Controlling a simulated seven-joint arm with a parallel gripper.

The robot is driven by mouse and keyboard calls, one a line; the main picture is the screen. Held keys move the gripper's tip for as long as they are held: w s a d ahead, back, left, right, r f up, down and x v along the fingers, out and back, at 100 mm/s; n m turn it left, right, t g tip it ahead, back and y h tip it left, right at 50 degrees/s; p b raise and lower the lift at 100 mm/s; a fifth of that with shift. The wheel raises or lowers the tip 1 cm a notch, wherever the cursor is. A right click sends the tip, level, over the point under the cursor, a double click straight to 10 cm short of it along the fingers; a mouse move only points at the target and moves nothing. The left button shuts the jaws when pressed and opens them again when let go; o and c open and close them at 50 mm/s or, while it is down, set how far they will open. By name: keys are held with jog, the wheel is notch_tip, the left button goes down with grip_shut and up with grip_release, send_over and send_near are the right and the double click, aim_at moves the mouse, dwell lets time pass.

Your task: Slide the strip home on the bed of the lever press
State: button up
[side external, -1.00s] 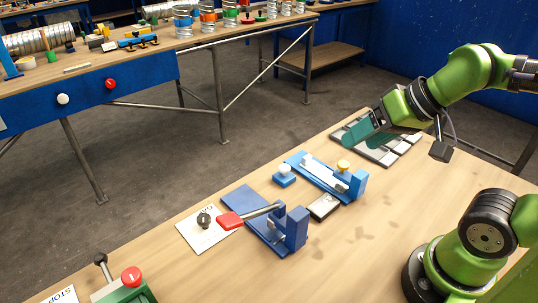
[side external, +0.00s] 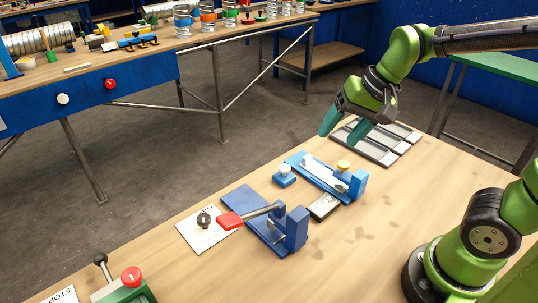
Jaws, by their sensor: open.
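The lever press stands on the wooden bench, with a flat blue bed (side external: 243,204), a blue upright block (side external: 297,228) and a red-handled lever (side external: 231,220) reaching left over the bed. A second blue fixture (side external: 358,183) behind it has a yellow knob (side external: 343,165) and a pale strip-like piece (side external: 322,176) along its channel. Several grey flat strips lie in a dark tray (side external: 391,160) farther back. I cannot tell which strip is the task's. My gripper (side external: 343,128) is open, teal fingers pointing down, above the tray's left end. Nothing shows between the fingers.
A green box with a red button (side external: 131,277) is front left.

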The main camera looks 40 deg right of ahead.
jog(key=w+d+f+m+g, duration=0.2)
jog(key=w+d+m, duration=0.1)
jog(key=w+m, duration=0.3)
jog(key=m+g+h, duration=0.2)
jog(key=m, duration=2)
send_over(309, 157)
jog(key=f, duration=0.2)
jog(key=shift+m, duration=0.3)
notch_tip(309, 157, down, 16)
jog(key=shift+f, duration=0.2)
